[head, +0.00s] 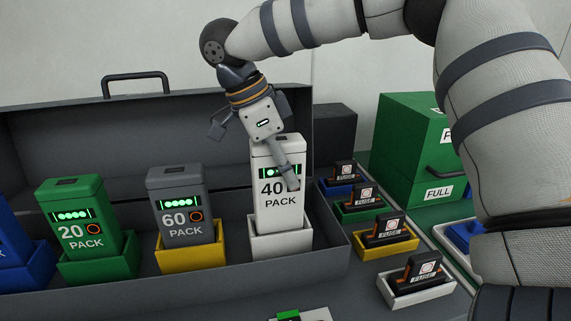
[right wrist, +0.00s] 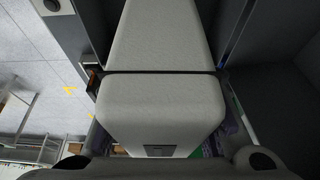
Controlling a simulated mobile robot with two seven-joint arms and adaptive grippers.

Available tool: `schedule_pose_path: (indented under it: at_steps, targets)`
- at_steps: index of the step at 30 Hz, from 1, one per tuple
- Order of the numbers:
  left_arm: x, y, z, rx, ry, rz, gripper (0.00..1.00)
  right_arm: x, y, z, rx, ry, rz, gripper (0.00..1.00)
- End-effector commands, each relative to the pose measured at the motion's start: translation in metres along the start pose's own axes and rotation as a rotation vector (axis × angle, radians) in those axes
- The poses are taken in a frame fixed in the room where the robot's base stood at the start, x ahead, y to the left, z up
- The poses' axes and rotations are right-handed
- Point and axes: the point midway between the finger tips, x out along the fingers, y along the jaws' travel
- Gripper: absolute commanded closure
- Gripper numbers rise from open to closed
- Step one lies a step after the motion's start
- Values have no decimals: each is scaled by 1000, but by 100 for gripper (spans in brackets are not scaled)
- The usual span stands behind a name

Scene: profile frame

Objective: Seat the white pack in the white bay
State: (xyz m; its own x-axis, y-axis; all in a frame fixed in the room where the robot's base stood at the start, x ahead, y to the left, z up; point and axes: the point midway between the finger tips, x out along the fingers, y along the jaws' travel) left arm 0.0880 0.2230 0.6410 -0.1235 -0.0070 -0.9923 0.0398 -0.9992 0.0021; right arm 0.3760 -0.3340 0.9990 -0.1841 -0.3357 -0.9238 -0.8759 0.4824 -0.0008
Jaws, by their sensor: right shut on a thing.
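The white pack (head: 278,211), marked 40 PACK with green lights, is upright at the white bay (head: 282,243). Its lower end meets the bay's rim in the picture, and more of it shows above the rim than of the neighbouring packs. How deep it goes is hidden. My right gripper (head: 281,166) is shut on the white pack from above, with one finger across its front by the lights; the other finger is hard to make out. In the right wrist view the white pack (right wrist: 160,115) fills the middle. My left gripper is not in view.
The grey 60 pack (head: 182,199) stands in a yellow bay (head: 190,257), and the green 20 pack (head: 77,202) in a green bay (head: 97,265). The open case's wall is close behind. Several fuses in holders (head: 383,231) stand to the right, with green boxes (head: 412,145) behind.

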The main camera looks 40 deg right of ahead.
Motion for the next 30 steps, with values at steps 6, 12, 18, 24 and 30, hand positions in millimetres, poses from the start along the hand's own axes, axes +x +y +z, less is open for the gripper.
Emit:
schedule_pose_path:
  at_steps: [6, 12, 18, 24, 30]
  targets:
    - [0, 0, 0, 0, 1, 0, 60, 3, 0, 1, 1, -1, -1, 100]
    - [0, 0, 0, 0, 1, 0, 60, 6, 0, 3, 1, 0, -1, 100]
    - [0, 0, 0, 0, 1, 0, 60, 10, 0, 4, 0, 0, -1, 100]
    - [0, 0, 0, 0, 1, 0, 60, 14, 0, 6, 0, -1, -1, 100]
    - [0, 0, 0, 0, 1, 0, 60, 17, 0, 7, 0, -1, -1, 100]
